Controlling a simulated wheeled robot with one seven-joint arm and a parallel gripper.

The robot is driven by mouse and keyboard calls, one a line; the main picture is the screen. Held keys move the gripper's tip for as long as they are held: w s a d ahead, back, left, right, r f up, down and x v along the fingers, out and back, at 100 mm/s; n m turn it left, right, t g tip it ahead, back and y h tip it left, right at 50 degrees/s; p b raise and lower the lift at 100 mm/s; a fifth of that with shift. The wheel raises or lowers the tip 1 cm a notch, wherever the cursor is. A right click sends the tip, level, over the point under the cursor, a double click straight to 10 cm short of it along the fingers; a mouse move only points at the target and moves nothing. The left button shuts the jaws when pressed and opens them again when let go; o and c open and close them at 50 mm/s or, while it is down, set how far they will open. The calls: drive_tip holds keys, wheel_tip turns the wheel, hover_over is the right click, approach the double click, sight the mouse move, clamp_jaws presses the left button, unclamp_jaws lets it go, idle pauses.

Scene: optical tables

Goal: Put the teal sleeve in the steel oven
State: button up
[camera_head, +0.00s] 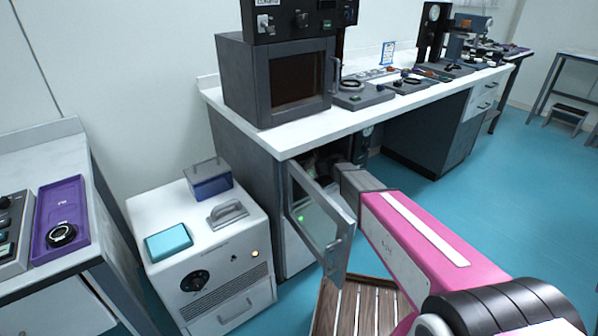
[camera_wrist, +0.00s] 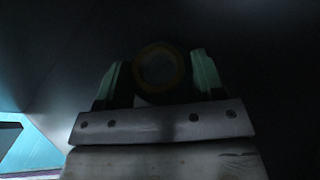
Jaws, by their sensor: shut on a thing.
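My gripper (camera_wrist: 155,82) shows in the wrist view with its two greenish fingers either side of a round thing (camera_wrist: 160,66). It is shut on this thing, which has a dull olive rim and a grey middle. The light is too dim to tell whether it is the teal sleeve. In the head view my pink arm reaches into a dark compartment under the white counter, and my gripper is hidden there. The compartment's framed glass door (camera_head: 320,222) stands open, with a small green light behind it. I cannot tell whether this is the steel oven. A dark grey oven (camera_head: 262,85) stands shut on the counter.
A white cabinet (camera_head: 215,275) at the left bears a teal block (camera_head: 168,242), a blue box (camera_head: 210,184) and a grey handled piece (camera_head: 228,213). A purple tray (camera_head: 62,218) lies on the far-left table. A slatted wooden platform (camera_head: 355,305) is on the floor below the door.

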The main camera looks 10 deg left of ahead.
drive_tip(key=shift+f, duration=0.15)
drive_tip(key=o, duration=1)
drive_tip(key=shift+d+r, duration=0.15)
drive_tip(key=shift+r, duration=0.1)
drive_tip(key=v, duration=1.1)
drive_tip(key=shift+s+d+r, duration=0.1)
drive_tip(key=shift+d, duration=0.25)
drive_tip(key=s+d+f+n+h, duration=0.1)
drive_tip(key=s+d+n+h, duration=0.3)
drive_tip(key=d, duration=0.6)
drive_tip(key=s+d+f+n+g+h, duration=0.1)
drive_tip(key=s+d+f+n+h, duration=0.1)
drive_tip(key=s+d+n+h, duration=0.3)
drive_tip(key=s+d+f+n+h, duration=0.2)
drive_tip(key=s+d+n+h, duration=0.2)
drive_tip(key=s+d+n, duration=0.6)
drive_tip(key=shift+s+d+g, duration=0.1)
drive_tip(key=shift+s+d, duration=0.25)
drive_tip(key=shift+d, duration=0.75)
drive_tip(key=shift+s+d+g, duration=0.1)
drive_tip(key=shift+s+d, duration=0.25)
drive_tip(key=shift+d, duration=0.7)
drive_tip(key=shift+s+d+g, duration=0.1)
drive_tip(key=shift+s+d, duration=0.25)
drive_tip(key=shift+d, duration=0.75)
